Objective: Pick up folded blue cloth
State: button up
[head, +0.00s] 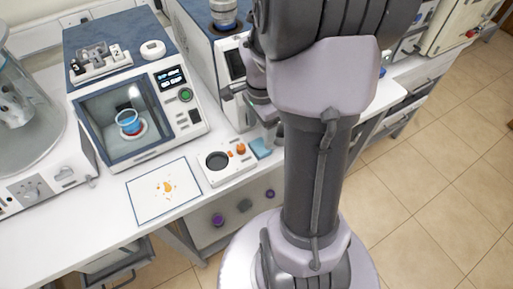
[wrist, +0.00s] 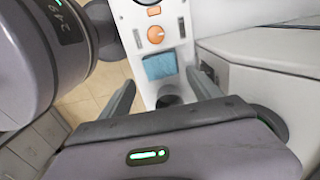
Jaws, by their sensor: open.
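The folded blue cloth (head: 260,148) lies on the white bench, just right of a small white unit with orange parts. In the wrist view the blue cloth (wrist: 160,65) shows as a small square patch beyond my fingers. My gripper (wrist: 163,88) is open and empty, its two fingers spread with the cloth ahead, between their lines of reach. In the head view my arm covers most of the gripper, which is above and close to the cloth. A dark round shape shows between the fingers in the wrist view; I cannot tell what it is.
The white unit (head: 220,162) with a dark round recess and orange knobs is beside the cloth. A tester with a glass window (head: 125,120) stands at the back left. A white sheet with orange stains (head: 150,205) lies in front. The bench's front edge is close to the cloth.

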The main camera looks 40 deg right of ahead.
aim_at(260, 145)
notch_tip(260, 145, down, 7)
jog(key=b, duration=0.3)
jog(key=shift+w, duration=0.15)
jog(key=shift+r, duration=0.1)
jog(key=shift+c, duration=0.2)
jog(key=c, duration=1.1)
